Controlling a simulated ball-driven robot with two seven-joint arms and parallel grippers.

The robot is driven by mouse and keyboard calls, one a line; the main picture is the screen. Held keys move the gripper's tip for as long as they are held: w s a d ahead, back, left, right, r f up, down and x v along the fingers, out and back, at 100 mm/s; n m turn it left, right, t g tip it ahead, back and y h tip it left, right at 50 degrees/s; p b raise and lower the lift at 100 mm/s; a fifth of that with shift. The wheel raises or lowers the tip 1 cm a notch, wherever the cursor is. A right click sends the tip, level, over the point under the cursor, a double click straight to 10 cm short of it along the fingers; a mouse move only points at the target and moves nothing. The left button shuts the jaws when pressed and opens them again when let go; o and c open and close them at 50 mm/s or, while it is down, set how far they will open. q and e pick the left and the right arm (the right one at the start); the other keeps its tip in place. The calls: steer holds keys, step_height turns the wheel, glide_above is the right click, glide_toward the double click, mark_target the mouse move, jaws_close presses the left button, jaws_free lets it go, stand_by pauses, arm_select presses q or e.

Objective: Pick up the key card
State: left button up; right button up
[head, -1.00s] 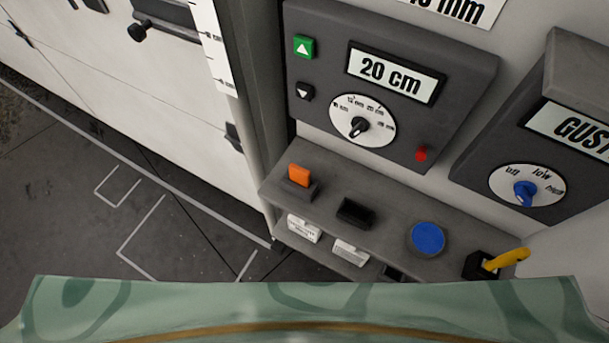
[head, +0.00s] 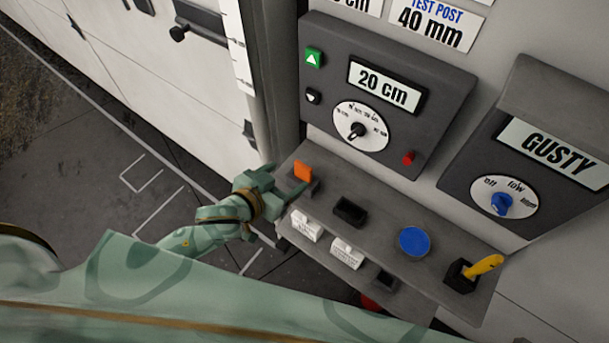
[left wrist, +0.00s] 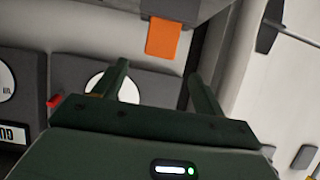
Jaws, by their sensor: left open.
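The key card looks to be the orange upright piece (head: 303,171) in a dark holder at the left end of the grey shelf. It also shows in the left wrist view (left wrist: 163,38), beyond the fingertips and roughly between them. My left gripper (head: 285,182) is just left of the orange card, at the shelf's left end. In the left wrist view its two fingers (left wrist: 157,78) are apart with nothing between them. The card's lower part is hidden by its holder in the head view. My right gripper is not in view.
The grey shelf (head: 378,226) also bears a black tray (head: 350,211), a blue disc (head: 414,241) and a yellow-handled lever (head: 487,266). White labels (head: 306,226) hang on its front edge. A dark panel reading 20 cm (head: 384,82) stands behind it, and a GUSTY panel (head: 550,150) at right.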

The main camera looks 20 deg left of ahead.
mark_target(302, 167)
arm_select(q)
steer(key=x, duration=0.5)
steer(key=shift+b, duration=0.3)
steer(key=b+x, duration=0.1)
steer(key=x, duration=0.4)
steer(key=shift+r, duration=0.1)
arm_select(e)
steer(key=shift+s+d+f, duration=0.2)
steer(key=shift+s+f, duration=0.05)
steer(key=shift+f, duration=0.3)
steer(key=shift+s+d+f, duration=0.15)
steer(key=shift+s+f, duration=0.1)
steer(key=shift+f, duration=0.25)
arm_select(q)
steer(key=c, duration=1.1)
